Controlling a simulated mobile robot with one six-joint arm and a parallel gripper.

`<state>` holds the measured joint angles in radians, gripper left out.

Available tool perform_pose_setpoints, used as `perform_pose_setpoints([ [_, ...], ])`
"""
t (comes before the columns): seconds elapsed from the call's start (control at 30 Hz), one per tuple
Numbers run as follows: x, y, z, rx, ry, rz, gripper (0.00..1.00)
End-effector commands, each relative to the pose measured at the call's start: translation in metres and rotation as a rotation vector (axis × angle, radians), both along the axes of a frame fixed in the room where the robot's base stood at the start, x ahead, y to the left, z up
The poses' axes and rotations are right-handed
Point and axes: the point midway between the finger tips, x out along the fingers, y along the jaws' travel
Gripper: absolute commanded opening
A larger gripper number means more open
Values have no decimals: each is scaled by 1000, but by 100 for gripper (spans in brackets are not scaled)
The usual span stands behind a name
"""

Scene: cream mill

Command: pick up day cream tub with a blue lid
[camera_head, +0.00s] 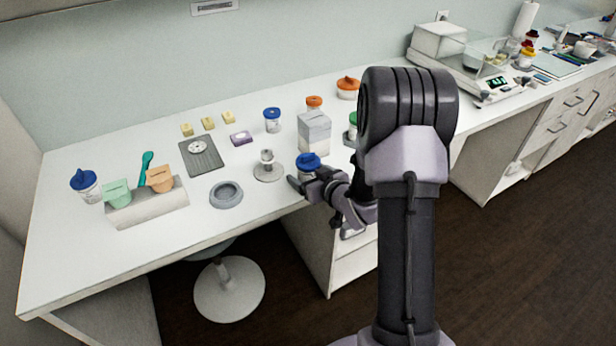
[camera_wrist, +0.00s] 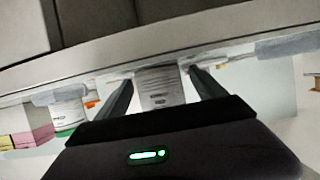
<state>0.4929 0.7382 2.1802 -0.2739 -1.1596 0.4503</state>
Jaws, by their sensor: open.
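A white tub with a blue lid (camera_head: 308,160) stands near the front edge of the counter in the head view. My gripper (camera_head: 310,182) is low at that edge, right at this tub, and hides its lower part. In the wrist view my gripper (camera_wrist: 160,82) is open, with a pale labelled tub (camera_wrist: 160,92) between its two fingers. I cannot read the label or tell whether the fingers touch it. Two other blue-lidded containers stand farther off: one behind (camera_head: 272,121) and one at the far left (camera_head: 85,184).
A white box (camera_head: 314,133) stands just behind the tub, with a green-lidded jar (camera_head: 352,128) to its right. A metal stand (camera_head: 268,168) and a grey ring dish (camera_head: 226,194) are to the left. A stool (camera_head: 229,288) is below the counter.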

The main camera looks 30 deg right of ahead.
Motion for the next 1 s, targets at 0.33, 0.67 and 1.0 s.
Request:
perform_pose_setpoints([
  [0.33, 2, 0, 0, 0, 0, -1, 56],
  [0.67, 2, 0, 0, 0, 0, -1, 0],
  [1.0, 2, 0, 11, -1, -1, 0, 0],
])
